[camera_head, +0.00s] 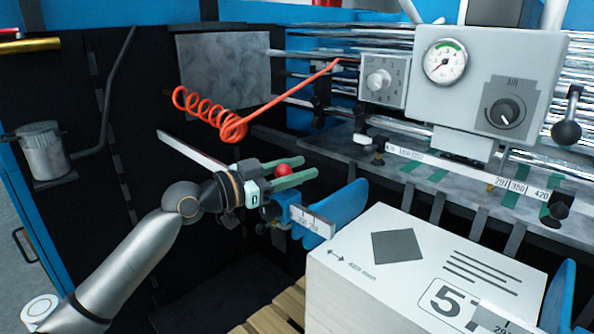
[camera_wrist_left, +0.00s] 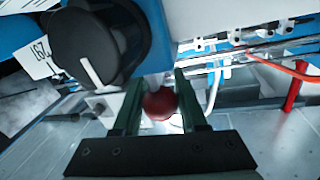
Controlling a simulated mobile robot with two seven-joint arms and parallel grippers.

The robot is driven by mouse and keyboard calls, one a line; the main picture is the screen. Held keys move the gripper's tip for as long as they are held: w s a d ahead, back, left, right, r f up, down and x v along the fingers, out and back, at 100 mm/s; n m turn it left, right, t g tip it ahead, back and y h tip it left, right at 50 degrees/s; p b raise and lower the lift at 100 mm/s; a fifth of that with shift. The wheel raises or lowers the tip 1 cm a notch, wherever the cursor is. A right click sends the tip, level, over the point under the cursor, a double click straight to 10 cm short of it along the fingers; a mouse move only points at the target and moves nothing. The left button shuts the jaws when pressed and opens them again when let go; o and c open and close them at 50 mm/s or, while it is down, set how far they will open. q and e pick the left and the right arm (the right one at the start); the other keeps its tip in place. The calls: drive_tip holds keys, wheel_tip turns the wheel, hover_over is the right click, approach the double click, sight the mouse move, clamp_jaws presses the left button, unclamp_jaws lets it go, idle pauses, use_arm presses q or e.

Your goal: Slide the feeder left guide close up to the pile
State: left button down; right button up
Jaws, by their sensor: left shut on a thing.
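The feeder left guide (camera_head: 346,204) is a blue plate beside the left side of the pile, with a small white scale (camera_head: 312,220) in front of it. The pile (camera_head: 335,290) is a tall stack of white sheets with a printed top. A narrow dark strip shows between guide and pile; I cannot tell its true width. My left gripper (camera_head: 290,171) is shut on a red ball knob (camera_head: 283,170) behind the guide's left end. In the left wrist view the red knob (camera_wrist_left: 160,104) sits between the green fingers. The knob's stem is mostly hidden. My right gripper is not in view.
A grey control box (camera_head: 480,85) with gauge and air dial stands above the feeder table. A coiled orange hose (camera_head: 215,112) hangs above my left wrist. A second blue guide (camera_head: 556,300) stands right of the pile. In the left wrist view a large black dial (camera_wrist_left: 100,45) is close by.

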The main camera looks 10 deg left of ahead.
use_arm(q)
drive_tip(key=shift+c, duration=2.3)
unclamp_jaws()
drive_tip(key=shift+a, duration=0.15)
drive_tip(key=b+v, duration=0.4)
drive_tip(key=v, duration=0.8)
drive_tip(key=shift+s+a, duration=0.15)
